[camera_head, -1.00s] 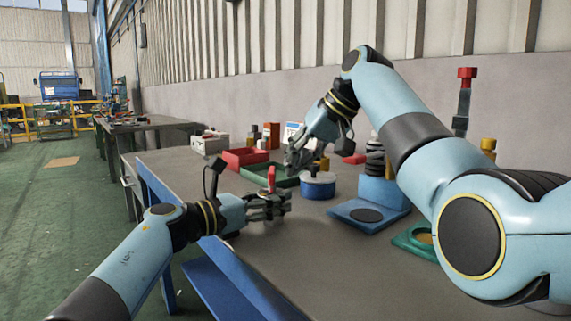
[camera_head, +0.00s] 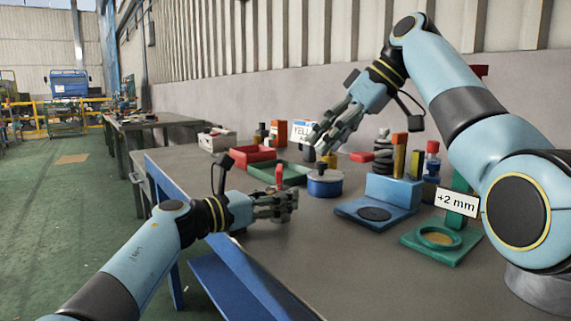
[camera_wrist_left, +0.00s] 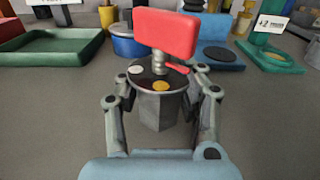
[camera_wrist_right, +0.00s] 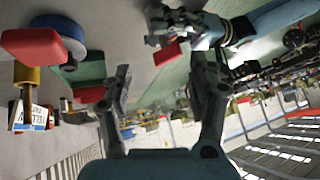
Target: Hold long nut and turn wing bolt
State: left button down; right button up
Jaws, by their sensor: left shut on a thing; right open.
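The long nut (camera_wrist_left: 160,104) is a grey faceted piece with a dark top bearing a white dot and a yellow dot. My left gripper (camera_head: 284,206) is shut around it, and its fingers also flank the nut in the left wrist view (camera_wrist_left: 160,112). The wing bolt has a broad red wing (camera_wrist_left: 166,32) on a short threaded shank standing above the nut. The red wing also shows in the head view (camera_head: 279,174) and the right wrist view (camera_wrist_right: 168,53). My right gripper (camera_head: 326,138) is open and empty, above and beyond the wing, apart from it.
A red tray (camera_head: 252,156), a green tray (camera_head: 265,172) and a round blue container (camera_head: 324,185) stand behind the nut. A blue stand (camera_head: 385,212) and a green stand (camera_head: 440,250) with a "+2 mm" sign (camera_head: 457,203) are to the right. The bench front is clear.

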aim_at(280, 167)
jog(key=shift+o, duration=1.1)
jog(key=n, duration=0.2)
jog(key=shift+w+a+f+n+g+y, duration=0.25)
jog(key=shift+w+f+n+g+y, duration=0.05)
jog(key=shift+w+f+g, duration=0.1)
jog(key=a+f+n, duration=0.1)
jog(key=a, duration=0.2)
jog(key=w+a+f+n, duration=0.1)
jog(key=a+f+n, duration=0.1)
jog(key=a, duration=0.1)
jog(key=w+a+f+n+g+y, duration=0.1)
jog(key=a+f, duration=0.1)
jog(key=a, duration=0.1)
jog(key=shift+w+f, duration=0.15)
jog(key=shift+c, duration=0.4)
